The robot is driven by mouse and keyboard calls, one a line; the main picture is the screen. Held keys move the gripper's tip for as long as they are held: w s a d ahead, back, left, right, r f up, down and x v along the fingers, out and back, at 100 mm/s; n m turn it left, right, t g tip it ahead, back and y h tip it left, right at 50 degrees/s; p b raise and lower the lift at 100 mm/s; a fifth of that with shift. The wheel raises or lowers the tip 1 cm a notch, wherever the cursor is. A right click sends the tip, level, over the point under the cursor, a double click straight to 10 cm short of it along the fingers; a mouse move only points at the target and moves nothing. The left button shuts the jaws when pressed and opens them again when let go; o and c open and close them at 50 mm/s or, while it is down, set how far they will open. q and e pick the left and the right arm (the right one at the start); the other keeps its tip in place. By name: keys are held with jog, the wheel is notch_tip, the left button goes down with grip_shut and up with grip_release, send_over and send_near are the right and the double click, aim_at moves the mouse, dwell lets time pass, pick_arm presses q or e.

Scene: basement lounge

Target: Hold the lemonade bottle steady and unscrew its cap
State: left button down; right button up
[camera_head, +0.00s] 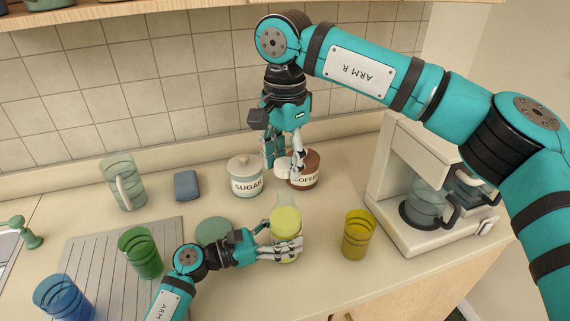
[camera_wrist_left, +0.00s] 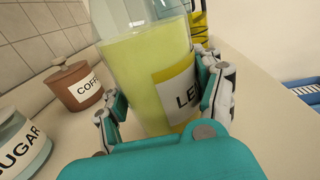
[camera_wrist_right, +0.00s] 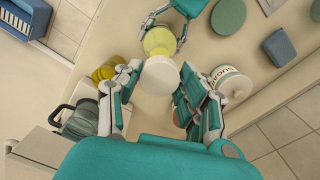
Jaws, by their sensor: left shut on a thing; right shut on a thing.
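The lemonade bottle (camera_head: 286,222), clear with pale yellow liquid, stands upright on the counter. My left gripper (camera_head: 282,245) is shut around its body; the left wrist view shows the bottle (camera_wrist_left: 150,70) between the fingers, with its label (camera_wrist_left: 178,88) partly hidden. My right gripper (camera_head: 282,168) points down above the bottle, shut on the white cap (camera_head: 281,164). The cap (camera_wrist_right: 160,76) also shows between the fingers in the right wrist view, covering the bottle's mouth from there. In the head view the cap is apart from the bottle's neck, above it.
A sugar jar (camera_head: 245,177) and a brown coffee jar (camera_head: 307,168) stand behind the bottle. A yellow glass (camera_head: 357,236) and a coffee maker (camera_head: 425,245) are to the right. A green glass (camera_head: 141,254), blue glass (camera_head: 64,299) and pitcher (camera_head: 124,183) are to the left.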

pick_arm(q)
jog(key=shift+c, duration=0.4)
grip_release()
jog(key=shift+a, duration=0.1)
